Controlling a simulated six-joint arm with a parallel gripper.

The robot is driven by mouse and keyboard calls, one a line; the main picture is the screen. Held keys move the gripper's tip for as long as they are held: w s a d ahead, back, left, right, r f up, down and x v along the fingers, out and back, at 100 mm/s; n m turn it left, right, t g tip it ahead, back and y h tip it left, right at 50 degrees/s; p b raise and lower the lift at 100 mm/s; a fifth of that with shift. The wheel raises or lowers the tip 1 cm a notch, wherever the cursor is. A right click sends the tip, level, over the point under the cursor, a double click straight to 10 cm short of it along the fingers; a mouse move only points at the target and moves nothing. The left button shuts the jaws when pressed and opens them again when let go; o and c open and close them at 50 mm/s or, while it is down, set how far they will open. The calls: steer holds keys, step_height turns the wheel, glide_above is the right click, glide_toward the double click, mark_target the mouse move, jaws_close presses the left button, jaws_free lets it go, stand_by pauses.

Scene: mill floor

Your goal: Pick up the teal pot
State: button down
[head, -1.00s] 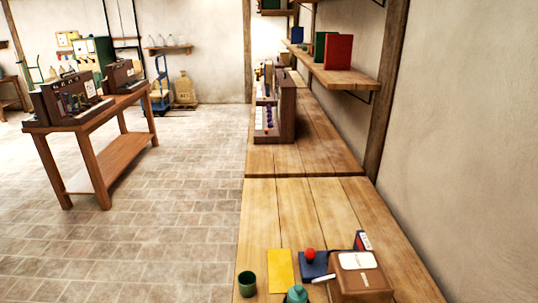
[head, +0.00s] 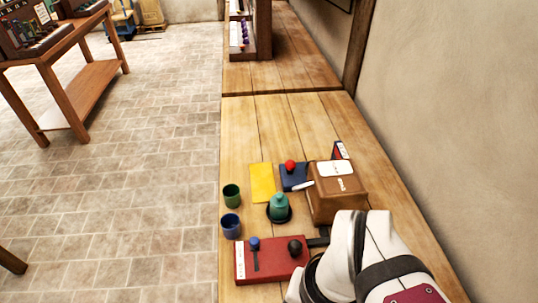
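The teal pot (head: 279,207) stands upright on the wooden bench in the head view, on a dark round base or dish (head: 289,215). It has a narrower top with a small knob. A white arm link of mine fills the lower right of the view, to the right of and nearer than the pot. My gripper itself is not in view, so its state does not show.
A brown box (head: 321,207) stands just right of the pot. A red case (head: 262,264) lies nearer. A green cup (head: 231,195) and a blue cup (head: 231,226) stand at left. A yellow sheet (head: 262,182) and a blue book (head: 292,181) lie behind.

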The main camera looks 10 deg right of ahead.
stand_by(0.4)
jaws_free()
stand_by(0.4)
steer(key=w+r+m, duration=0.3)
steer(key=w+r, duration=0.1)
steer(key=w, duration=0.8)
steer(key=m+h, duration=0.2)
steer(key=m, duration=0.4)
glide_above(280, 200)
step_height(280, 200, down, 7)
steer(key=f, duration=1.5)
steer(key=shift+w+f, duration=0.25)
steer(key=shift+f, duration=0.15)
